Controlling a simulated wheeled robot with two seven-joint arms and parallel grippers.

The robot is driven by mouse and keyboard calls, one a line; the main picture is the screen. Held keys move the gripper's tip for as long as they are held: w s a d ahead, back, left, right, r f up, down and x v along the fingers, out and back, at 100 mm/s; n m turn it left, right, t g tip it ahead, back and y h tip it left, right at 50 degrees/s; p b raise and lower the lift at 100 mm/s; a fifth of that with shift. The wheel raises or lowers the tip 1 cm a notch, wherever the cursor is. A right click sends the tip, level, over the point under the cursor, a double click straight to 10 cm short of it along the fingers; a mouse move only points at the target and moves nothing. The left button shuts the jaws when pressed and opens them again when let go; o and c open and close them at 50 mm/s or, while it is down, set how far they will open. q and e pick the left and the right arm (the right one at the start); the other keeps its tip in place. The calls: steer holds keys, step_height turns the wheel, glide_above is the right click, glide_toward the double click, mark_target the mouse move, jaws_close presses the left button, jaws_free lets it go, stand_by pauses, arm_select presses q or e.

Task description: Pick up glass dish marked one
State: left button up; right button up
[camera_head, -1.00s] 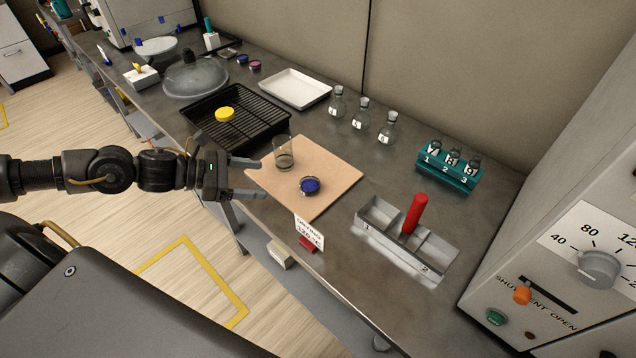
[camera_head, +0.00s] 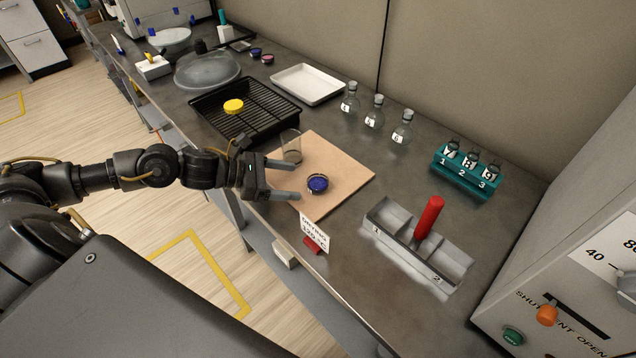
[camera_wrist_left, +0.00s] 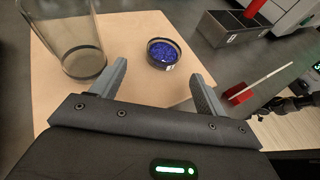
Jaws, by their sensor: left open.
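A small round glass dish (camera_head: 318,183) with deep blue contents sits on the tan board (camera_head: 345,193). In the left wrist view the dish (camera_wrist_left: 163,54) shows a small white label on its near side; I cannot read the mark. My left gripper (camera_head: 293,180) is open and empty, just left of the dish, its fingers pointing at it. In the left wrist view the dish lies ahead, between the lines of the two fingers (camera_wrist_left: 158,74), apart from both. My right gripper is not in view.
A clear glass beaker (camera_head: 291,148) stands on the board close beside my left gripper. A grey divided tray (camera_head: 455,262) with a red-handled item (camera_head: 430,216) lies to the right. A white sign (camera_head: 314,232) stands at the bench's front edge. Labelled flasks (camera_head: 375,112) stand behind.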

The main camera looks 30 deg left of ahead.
mark_target(328, 184)
arm_select(q)
steer(key=shift+w+d, duration=0.15)
steer(key=shift+d, duration=0.15)
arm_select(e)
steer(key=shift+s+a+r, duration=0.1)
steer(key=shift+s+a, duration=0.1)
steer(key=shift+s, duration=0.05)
arm_select(q)
steer(key=shift+w+d+p, duration=0.2)
steer(key=shift+d+p, duration=0.1)
steer(key=x, duration=0.1)
steer(key=p+x, duration=0.1)
steer(key=x, duration=0.1)
steer(key=shift+w+d+r, duration=0.1)
steer(key=shift+d, duration=0.2)
steer(key=shift+w+d, duration=0.15)
steer(key=shift+d, duration=0.1)
steer(key=shift+w+f, duration=0.1)
steer(key=shift+f, duration=0.25)
steer(key=c, duration=1)
steer(key=shift+c, duration=0.2)
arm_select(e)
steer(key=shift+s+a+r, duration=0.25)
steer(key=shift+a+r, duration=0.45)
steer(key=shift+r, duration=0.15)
arm_select(q)
steer(key=shift+r, duration=0.1)
